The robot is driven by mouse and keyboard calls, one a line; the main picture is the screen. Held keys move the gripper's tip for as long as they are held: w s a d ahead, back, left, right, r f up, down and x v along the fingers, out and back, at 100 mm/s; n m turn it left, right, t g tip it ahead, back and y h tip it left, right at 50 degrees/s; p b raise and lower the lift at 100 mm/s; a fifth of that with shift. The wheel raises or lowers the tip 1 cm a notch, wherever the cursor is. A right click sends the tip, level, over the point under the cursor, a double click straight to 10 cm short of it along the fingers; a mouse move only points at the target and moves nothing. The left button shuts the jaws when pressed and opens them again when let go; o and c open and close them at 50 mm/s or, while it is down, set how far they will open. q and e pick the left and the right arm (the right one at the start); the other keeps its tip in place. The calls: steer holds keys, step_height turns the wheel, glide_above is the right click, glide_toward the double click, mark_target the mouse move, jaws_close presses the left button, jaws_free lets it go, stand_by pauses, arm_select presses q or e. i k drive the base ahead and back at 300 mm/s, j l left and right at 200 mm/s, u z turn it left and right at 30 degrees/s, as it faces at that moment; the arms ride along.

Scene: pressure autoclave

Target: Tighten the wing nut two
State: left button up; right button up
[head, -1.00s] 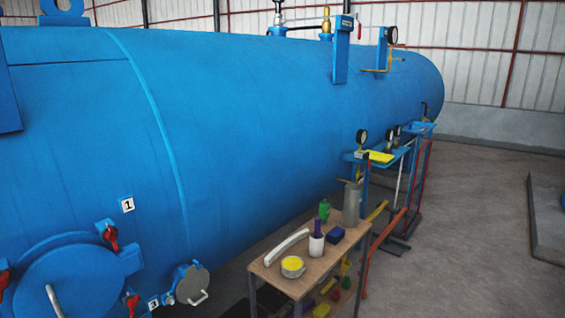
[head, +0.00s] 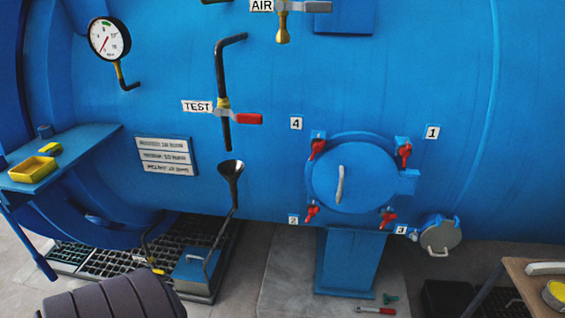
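The round blue hatch (head: 352,176) with a pale handle (head: 340,184) is on the side of the blue autoclave and looks closed. Wing nut two (head: 311,214) is red and sits at the hatch's lower left, beside the label 2 (head: 293,220). Three other red wing nuts sit around the hatch: upper left (head: 318,148) near label 4, upper right (head: 405,155) near label 1, and lower right (head: 387,219) near label 3. How tight wing nut two is cannot be told. Neither gripper is in view.
A blue support (head: 350,262) stands below the hatch. A red-handled tool (head: 375,310) lies on the floor. A small round side port (head: 440,236) is right of the hatch. A wooden table (head: 525,287) is at lower right, and a black funnel (head: 231,170) is to the left.

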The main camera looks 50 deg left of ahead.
mark_target(313, 211)
steer(key=u, duration=1.3)
